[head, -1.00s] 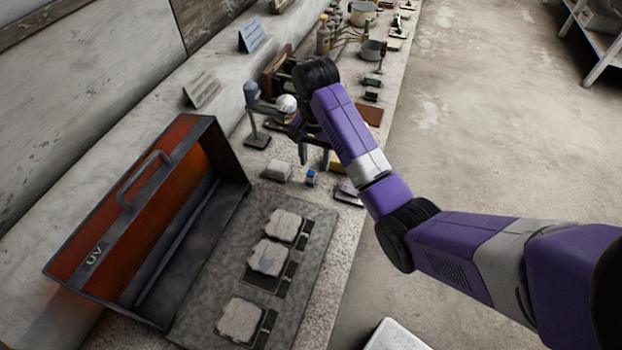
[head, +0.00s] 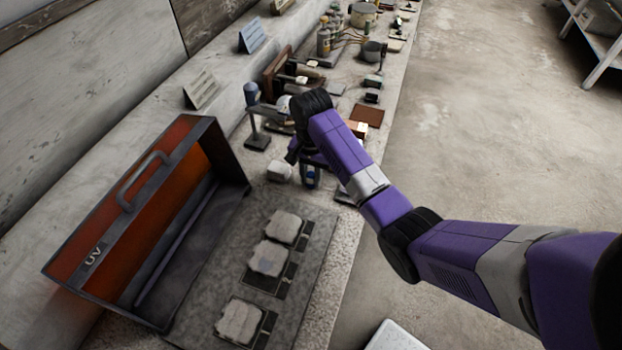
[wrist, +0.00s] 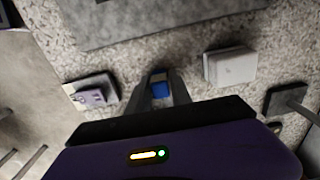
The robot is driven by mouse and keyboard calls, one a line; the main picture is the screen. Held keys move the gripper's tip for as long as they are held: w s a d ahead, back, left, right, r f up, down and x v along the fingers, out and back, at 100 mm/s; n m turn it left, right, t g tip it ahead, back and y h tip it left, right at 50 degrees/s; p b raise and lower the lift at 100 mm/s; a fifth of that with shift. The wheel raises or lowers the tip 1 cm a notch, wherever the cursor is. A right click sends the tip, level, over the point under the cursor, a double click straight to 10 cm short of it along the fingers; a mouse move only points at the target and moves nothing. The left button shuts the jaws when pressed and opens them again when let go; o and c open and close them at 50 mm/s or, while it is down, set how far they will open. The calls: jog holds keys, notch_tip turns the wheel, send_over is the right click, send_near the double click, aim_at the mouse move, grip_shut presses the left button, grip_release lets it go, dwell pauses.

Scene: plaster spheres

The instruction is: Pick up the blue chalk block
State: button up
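The small blue chalk block (wrist: 160,89) shows in the wrist view between the two fingers of my gripper (wrist: 163,82), low over the speckled bench top. One finger is on each side of it, with no clear gap visible. In the head view my gripper (head: 310,180) reaches down at the block's place, and the fingers hide most of the block. Whether the fingers press on it or only stand beside it I cannot tell.
A whitish block (head: 279,171) stands just left of my gripper; it also shows in the wrist view (wrist: 230,67). A stand (head: 257,140) is behind it. An orange UV box (head: 150,220) and a grey slab (head: 205,285) with plaster pieces are nearer. Bottles and tools crowd the far bench.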

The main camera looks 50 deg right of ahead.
grip_shut()
jog(key=shift+r, duration=0.1)
notch_tip(320, 180, up, 9)
jog(key=p, duration=0.3)
jog(key=shift+r, duration=0.15)
jog(key=shift+w+d+r, duration=0.15)
jog(key=shift+w+r, duration=0.15)
jog(key=shift+r, duration=0.4)
notch_tip(320, 180, up, 9)
send_over(311, 172)
jog(key=shift+s+a, duration=0.2)
